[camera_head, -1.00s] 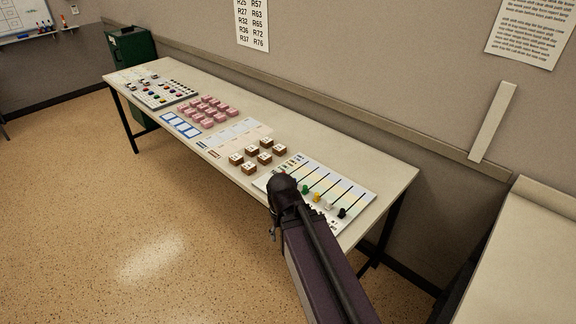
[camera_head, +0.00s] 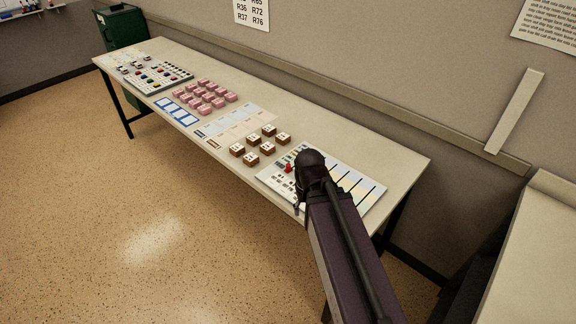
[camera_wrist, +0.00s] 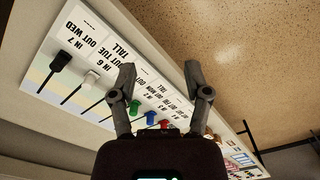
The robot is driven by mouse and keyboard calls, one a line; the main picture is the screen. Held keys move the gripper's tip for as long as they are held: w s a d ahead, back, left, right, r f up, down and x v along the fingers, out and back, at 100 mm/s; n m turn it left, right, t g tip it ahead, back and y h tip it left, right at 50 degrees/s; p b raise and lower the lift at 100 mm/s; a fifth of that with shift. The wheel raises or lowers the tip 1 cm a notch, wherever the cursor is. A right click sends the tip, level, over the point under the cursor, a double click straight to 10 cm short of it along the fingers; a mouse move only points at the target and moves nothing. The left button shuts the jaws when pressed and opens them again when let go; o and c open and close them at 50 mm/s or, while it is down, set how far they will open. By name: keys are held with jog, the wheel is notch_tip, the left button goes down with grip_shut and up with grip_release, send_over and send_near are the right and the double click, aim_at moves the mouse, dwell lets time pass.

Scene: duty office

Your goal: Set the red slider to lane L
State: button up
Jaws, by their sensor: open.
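The red slider (camera_head: 288,168) shows just left of my wrist in the head view, on the white slider board (camera_head: 372,196). In the wrist view the red slider (camera_wrist: 165,124) is small, low between my fingers and close to the gripper body. My gripper (camera_wrist: 160,72) is open and empty, its two fingers spread above the board. Printed labels such as "IN 7", "IN 6" and "OUT WED" run along the board; a lane L mark is not readable. My arm hides part of the board in the head view.
Several brown blocks (camera_head: 267,148) stand left of the board, with pink blocks (camera_head: 205,97) beyond. The wall is behind the table.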

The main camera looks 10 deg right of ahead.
notch_tip(320, 180, up, 4)
jog(key=r+n+p, duration=0.1)
jog(key=n+p, duration=0.1)
jog(key=p, duration=0.3)
send_over(288, 165)
jog(key=shift+w+f, duration=0.1)
jog(key=shift+f, duration=0.15)
jog(key=shift+f+b, duration=0.2)
jog(key=shift+b, duration=0.25)
notch_tip(288, 165, down, 13)
jog(key=b, duration=1.3)
jog(key=shift+d+f, duration=0.15)
jog(key=shift+f, duration=0.05)
grip_shut()
